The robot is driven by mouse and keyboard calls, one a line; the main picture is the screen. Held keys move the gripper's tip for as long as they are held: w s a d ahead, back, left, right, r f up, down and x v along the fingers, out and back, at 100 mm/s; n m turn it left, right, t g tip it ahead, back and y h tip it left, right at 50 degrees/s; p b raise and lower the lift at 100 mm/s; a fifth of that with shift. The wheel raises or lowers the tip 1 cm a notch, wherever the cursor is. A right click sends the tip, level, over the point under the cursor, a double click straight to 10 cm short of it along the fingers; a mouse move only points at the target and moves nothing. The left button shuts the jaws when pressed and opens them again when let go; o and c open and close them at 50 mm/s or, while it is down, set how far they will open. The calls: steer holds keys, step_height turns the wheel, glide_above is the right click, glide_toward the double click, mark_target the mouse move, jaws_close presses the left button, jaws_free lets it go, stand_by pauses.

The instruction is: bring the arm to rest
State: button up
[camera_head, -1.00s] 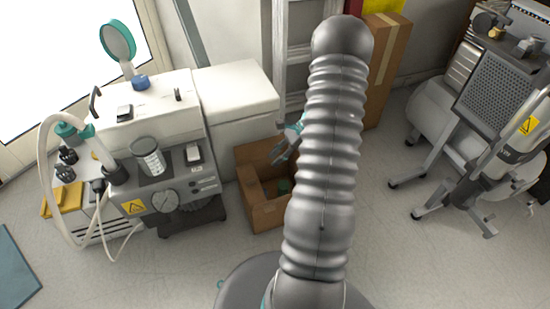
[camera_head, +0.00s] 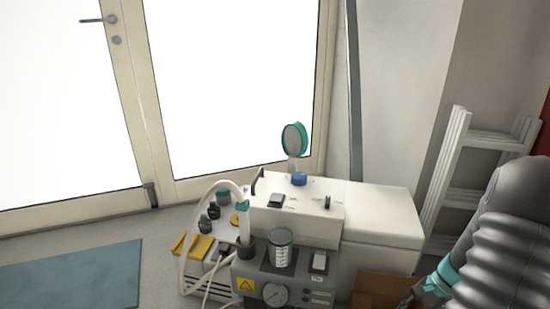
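My arm (camera_head: 500,255) is at the lower right of the head view, a grey ribbed sleeve with a teal band near its visible lower part. Dark parts at my gripper (camera_head: 412,298) show only in small part at the bottom edge, beside the teal band. The fingers cannot be made out, so I cannot tell whether they are open or shut. A cardboard box (camera_head: 380,285) is behind and left of it, mostly cut off by the bottom edge.
A dental compressor unit (camera_head: 290,262) with a gauge, hoses and a round teal-rimmed mirror (camera_head: 295,140) stands at centre bottom. A white cabinet (camera_head: 385,215) adjoins it. A ladder (camera_head: 445,180) leans at right. A blue mat (camera_head: 75,275) lies at left before glazed doors (camera_head: 230,80).

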steer(key=s+a+r+n+t+h+p, duration=0.1)
steer(key=s+a+r+n+t+h, duration=0.1)
steer(key=a+r, duration=0.5)
steer(key=s+a+r+n+t+h+p, duration=0.1)
steer(key=s+a+r+n, duration=0.4)
steer(key=r, duration=0.9)
steer(key=s+a+r+n+t+h+p, duration=0.2)
steer(key=s+a+r+n+t+h, duration=0.1)
steer(key=a+r+n, duration=0.4)
step_height(320, 180, up, 4)
steer(key=shift+s+a+f, duration=0.15)
steer(key=shift+s+a, duration=0.2)
steer(key=shift+a, duration=0.55)
